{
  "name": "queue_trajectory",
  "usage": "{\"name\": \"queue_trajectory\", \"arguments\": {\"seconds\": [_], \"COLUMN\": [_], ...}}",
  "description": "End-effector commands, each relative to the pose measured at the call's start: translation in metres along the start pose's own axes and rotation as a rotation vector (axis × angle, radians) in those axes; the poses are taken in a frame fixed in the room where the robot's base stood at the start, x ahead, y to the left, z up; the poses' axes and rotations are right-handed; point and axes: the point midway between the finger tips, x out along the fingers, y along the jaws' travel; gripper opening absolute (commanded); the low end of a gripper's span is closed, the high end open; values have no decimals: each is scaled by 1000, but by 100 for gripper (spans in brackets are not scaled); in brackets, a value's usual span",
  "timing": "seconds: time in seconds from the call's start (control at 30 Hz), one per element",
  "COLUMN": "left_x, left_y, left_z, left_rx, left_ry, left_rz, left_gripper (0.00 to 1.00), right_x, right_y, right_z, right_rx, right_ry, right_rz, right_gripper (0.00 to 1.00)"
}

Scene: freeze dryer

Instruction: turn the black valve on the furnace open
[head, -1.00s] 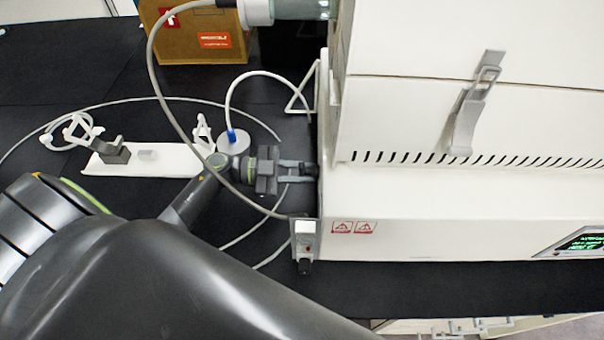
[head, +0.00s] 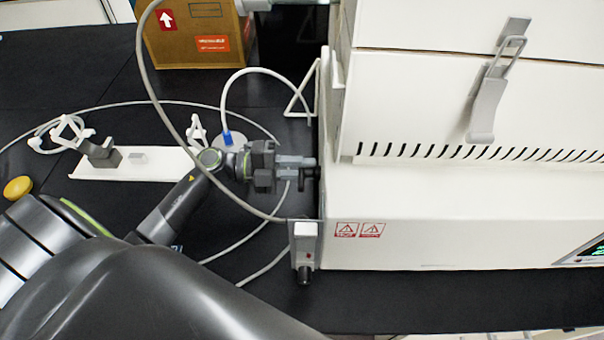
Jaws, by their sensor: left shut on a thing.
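The furnace (head: 440,225) is the large white cabinet filling the right of the head view. The black valve (head: 315,172) sticks out of its left side and is mostly hidden by my fingers. My left gripper (head: 304,170) reaches in from the left, level with the valve, and is shut on it. The fingertips are close to the furnace wall. How far the valve is turned cannot be told. My right gripper is not in view.
A grey bracket with a black knob (head: 304,274) sits at the furnace's lower left corner, below my gripper. Hoses loop around my wrist. A white tray (head: 165,163) with clamps lies left on the black table, and a cardboard box (head: 200,35) stands behind.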

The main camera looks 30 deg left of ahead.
Motion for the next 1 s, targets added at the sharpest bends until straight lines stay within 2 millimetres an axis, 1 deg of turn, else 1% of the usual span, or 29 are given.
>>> {"name": "queue_trajectory", "arguments": {"seconds": [0.03, 0.1, 0.4, 0.63, 1.0], "left_x": [0, 0, 0, 0, 0], "left_y": [3, 2, -1, -2, -2], "left_z": [0, 1, 0, 0, 0], "left_rx": [36, 83, 219, 257, 260], "left_ry": [1, 0, 1, 0, 0], "left_rz": [1, 2, 2, 2, 3], "left_gripper": [0, 0, 0, 0, 0], "right_x": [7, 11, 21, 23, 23], "right_y": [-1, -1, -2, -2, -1], "right_z": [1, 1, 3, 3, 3], "right_rx": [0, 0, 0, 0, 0], "right_ry": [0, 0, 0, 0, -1], "right_rz": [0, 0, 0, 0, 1], "right_gripper": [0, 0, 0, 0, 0]}}
